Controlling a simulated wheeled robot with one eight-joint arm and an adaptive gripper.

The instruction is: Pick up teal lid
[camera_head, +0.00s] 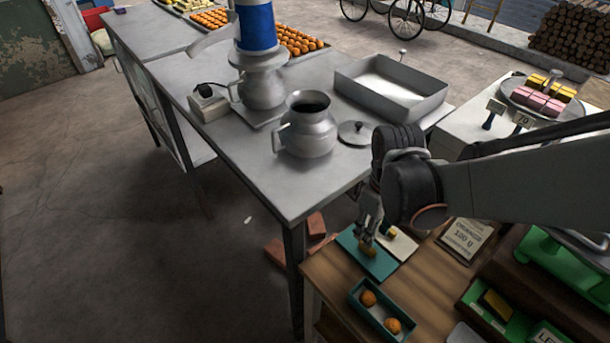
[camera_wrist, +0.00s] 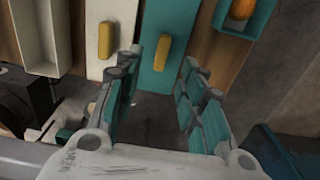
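My gripper (camera_head: 366,236) points down over the lid, close to the handle. In the wrist view my gripper (camera_wrist: 163,62) is open, and the handle appears in the gap between the fingertips. I cannot tell whether the fingers touch it.
A white lid (camera_wrist: 108,62) with a yellow handle lies beside the teal one. A teal box (camera_head: 362,305) holding orange balls stands nearby. A metal table (camera_head: 330,183) with a jug (camera_head: 308,133) and a round lid (camera_head: 355,134) stands just behind.

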